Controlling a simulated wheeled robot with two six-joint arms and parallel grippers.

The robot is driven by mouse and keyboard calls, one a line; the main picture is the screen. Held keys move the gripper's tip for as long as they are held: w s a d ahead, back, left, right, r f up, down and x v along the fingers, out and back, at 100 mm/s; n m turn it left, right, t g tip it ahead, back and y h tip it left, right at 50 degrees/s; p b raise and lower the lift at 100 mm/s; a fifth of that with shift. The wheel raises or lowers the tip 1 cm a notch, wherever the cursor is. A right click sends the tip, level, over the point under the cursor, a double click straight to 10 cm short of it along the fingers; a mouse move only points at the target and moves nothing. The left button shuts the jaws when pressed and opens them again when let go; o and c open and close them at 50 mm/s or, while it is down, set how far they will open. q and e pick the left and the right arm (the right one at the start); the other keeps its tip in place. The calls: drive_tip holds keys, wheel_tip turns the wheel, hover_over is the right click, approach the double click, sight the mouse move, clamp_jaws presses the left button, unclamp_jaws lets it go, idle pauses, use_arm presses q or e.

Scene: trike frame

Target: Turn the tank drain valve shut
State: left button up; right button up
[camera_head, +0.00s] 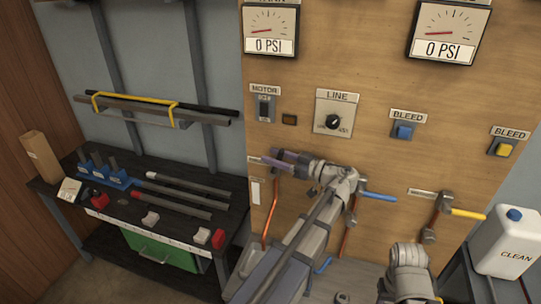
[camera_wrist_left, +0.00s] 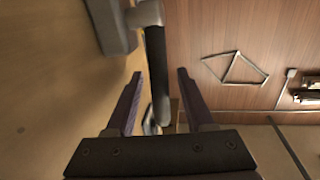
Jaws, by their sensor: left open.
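My left gripper (camera_head: 280,160) reaches across the tan panel to a small label at its left side, too covered to read. In the left wrist view the open fingers (camera_wrist_left: 160,75) stand on either side of a dark lever (camera_wrist_left: 155,55), with no clear contact. The lever joins a grey valve body (camera_wrist_left: 112,28) at the upper left. In the head view the gripper hides this valve; an orange pipe (camera_head: 271,212) runs down below it. I cannot confirm from the label that it is the tank drain valve.
A blue-handled lever (camera_head: 379,197) and a yellow-handled valve (camera_head: 468,213) are right of my left wrist. Two gauges (camera_head: 271,29) (camera_head: 449,33) read 0 PSI. A dark workbench (camera_head: 130,212) with tools stands left. A white jug (camera_head: 508,245) stands at the right.

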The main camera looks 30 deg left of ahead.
use_arm(q)
drive_tip(key=shift+a, duration=0.8)
clamp_jaws()
idle(1.0)
